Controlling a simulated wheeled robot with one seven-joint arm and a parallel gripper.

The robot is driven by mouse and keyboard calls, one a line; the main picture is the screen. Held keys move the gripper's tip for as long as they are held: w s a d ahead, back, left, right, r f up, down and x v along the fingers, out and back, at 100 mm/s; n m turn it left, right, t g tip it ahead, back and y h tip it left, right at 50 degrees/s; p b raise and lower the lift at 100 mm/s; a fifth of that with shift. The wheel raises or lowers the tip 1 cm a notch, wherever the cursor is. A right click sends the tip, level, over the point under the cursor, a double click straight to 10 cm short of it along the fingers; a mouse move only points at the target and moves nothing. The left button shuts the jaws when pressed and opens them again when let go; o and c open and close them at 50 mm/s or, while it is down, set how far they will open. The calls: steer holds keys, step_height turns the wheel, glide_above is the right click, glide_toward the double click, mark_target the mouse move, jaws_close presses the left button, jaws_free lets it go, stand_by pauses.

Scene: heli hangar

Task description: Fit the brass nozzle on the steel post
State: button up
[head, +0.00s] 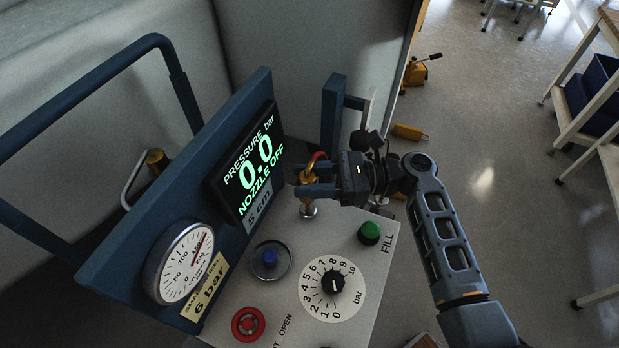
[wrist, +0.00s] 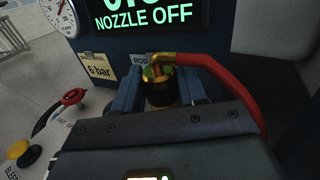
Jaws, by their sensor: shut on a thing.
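My gripper (head: 303,182) is shut on the brass nozzle (head: 306,177) above the far end of the control panel. In the wrist view the nozzle (wrist: 160,94) stands between the two blue fingers, with a red hose (wrist: 225,76) running from its top to the right. The steel post (head: 309,210) shows as a bright round foot on the panel just below the nozzle. The fingers and nozzle hide its upper part, so I cannot tell whether they touch. The display (head: 250,166) reads 0.0 bar and NOZZLE OFF.
A round gauge (head: 182,262) and blue frame stand left. A blue upright (head: 332,112) rises behind my gripper.

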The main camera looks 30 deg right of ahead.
steer(key=shift+f+b, duration=1.6)
steer(key=shift+f, duration=0.2)
steer(key=shift+r+p, duration=0.1)
steer(key=shift+p, duration=0.85)
steer(key=shift+f+b, duration=0.3)
steer(key=shift+f, duration=0.3)
steer(key=o, duration=0.9)
steer(key=shift+p+v, duration=1.15)
steer(key=shift+v, duration=4.3)
steer(key=shift+d, duration=0.1)
steer(key=shift+s+f, duration=0.1)
